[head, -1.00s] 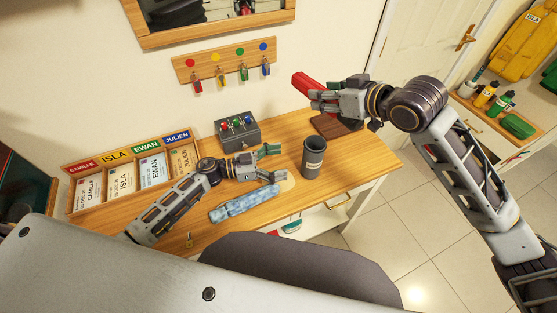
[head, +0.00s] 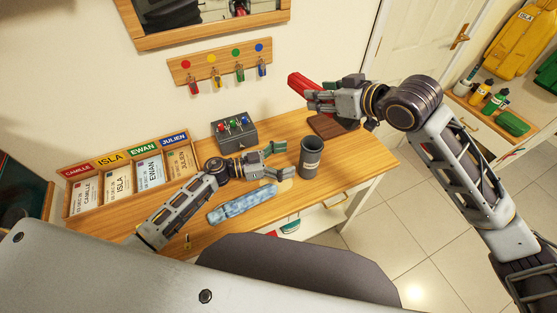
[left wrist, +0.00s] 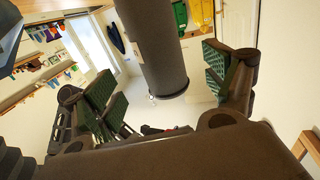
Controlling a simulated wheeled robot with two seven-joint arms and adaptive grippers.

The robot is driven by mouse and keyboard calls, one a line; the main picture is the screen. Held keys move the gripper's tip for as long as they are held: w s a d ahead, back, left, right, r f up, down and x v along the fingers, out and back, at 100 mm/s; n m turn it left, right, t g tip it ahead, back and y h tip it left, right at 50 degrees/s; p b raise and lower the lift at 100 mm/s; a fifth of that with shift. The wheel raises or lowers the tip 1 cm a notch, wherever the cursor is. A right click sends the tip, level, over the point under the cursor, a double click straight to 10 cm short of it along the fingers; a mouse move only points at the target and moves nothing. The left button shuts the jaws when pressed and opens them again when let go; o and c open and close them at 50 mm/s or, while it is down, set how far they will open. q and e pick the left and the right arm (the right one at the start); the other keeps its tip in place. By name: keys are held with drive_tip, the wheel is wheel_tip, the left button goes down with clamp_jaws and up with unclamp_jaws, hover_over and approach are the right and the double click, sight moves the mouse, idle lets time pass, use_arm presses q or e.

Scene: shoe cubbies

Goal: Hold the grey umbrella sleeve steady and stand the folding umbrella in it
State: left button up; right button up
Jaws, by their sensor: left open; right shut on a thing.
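The grey umbrella sleeve (head: 310,161) stands upright on the wooden table, with a pale label on its side. My left gripper (head: 284,160) is open just left of the sleeve, its fingers pointing at it. In the left wrist view the sleeve (left wrist: 151,48) shows between the spread green-padded fingers (left wrist: 165,78), with gaps on both sides. My right gripper (head: 318,97) is shut on the red folding umbrella (head: 300,83), held tilted above the table, up and left of its hand. The sleeve's inside is dark.
A blue patterned cloth-like item (head: 243,204) lies in front of my left arm. A grey box with coloured knobs (head: 234,130) stands behind it. A name-labelled cubby tray (head: 75,204) is at left. A dark brown pad (head: 330,126) lies behind the sleeve.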

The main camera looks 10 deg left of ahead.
sight(311, 155)
use_arm(q)
drive_tip(key=shift+x, duration=4.4)
drive_tip(key=shift+c, duration=0.3)
drive_tip(key=c, duration=1)
drive_tip(key=shift+c, duration=0.2)
use_arm(e)
drive_tip(key=shift+f, duration=0.1)
wheel_tip(311, 155, down, 13)
drive_tip(key=o, duration=1.3)
